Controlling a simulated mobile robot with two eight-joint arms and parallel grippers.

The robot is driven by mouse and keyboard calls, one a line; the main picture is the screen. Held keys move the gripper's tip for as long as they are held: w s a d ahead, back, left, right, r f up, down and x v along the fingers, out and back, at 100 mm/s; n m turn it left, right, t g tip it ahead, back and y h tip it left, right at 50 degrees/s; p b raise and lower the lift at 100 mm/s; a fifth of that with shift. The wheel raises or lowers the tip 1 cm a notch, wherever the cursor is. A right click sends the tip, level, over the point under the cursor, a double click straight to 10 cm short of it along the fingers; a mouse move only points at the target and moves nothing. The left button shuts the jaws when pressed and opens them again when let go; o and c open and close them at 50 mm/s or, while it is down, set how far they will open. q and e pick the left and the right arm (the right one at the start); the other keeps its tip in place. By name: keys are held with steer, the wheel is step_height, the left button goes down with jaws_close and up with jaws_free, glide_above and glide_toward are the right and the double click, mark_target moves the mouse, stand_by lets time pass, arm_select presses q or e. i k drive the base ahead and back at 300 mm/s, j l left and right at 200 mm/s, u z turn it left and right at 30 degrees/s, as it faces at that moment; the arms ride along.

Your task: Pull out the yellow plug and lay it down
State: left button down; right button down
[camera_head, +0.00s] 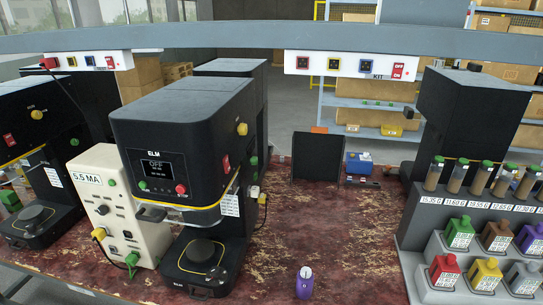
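Several yellow plug-like parts show. One yellow plug (99,234) sits in the lower front of the cream box (118,205) marked 5.5 MA, with a green plug (132,259) lower to its right. A round yellow part (241,129) is on the right side of the black ELM machine (180,130), whose screen reads OFF. Another yellow part (37,114) is on the black machine at the far left. A small yellow part (262,198) shows with a dark cable at the ELM machine's right rear. Neither of my grippers is in view.
The reddish worn table (330,230) is largely clear right of the ELM machine. A purple-and-white container (304,283) stands at its front edge. A stepped grey rack (460,245) with vials and coloured bottles stands right. A blue box (358,164) and black panel (306,156) stand behind.

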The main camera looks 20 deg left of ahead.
mark_target(98, 233)
steer(key=u, duration=2.25)
